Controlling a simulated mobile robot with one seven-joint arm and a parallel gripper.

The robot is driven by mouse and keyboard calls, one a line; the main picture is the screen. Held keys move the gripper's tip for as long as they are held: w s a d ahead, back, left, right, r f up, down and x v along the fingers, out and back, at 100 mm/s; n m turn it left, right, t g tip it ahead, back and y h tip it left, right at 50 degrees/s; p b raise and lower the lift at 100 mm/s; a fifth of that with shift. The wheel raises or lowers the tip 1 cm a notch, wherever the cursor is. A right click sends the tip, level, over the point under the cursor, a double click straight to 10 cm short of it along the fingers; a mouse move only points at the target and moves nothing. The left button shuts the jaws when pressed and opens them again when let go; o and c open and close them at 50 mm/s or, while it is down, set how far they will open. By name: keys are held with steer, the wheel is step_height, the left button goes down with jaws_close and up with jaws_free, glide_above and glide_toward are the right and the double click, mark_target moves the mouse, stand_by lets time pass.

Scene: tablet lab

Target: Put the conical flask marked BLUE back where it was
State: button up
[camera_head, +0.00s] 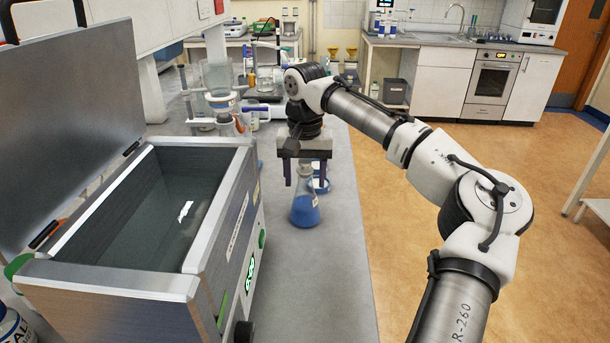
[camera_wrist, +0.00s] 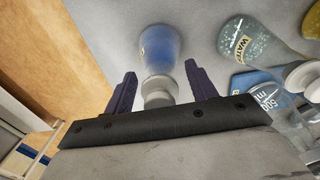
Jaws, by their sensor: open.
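A conical flask with blue liquid (camera_head: 305,210) stands upright on the grey bench. In the wrist view the same flask (camera_wrist: 160,48) shows its pale neck between the two jaws, with a yellowish label edge on its side that I cannot read. My gripper (camera_head: 305,180) is over the flask, jaws open on either side of its neck. In the wrist view my gripper's fingers (camera_wrist: 159,84) stand apart with a gap to the neck on each side.
A steel water bath (camera_head: 150,285) with a raised lid fills the left. Behind the flask is a vessel with blue contents (camera_head: 319,184). In the wrist view a flask marked WATER (camera_wrist: 250,42) and a 500 ml vessel (camera_wrist: 262,95) are at right. Bench is clear in front.

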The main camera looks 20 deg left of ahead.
step_height(320, 180, up, 12)
steer(key=shift+r, duration=0.1)
steer(key=shift+c, duration=0.4)
stand_by(1.2)
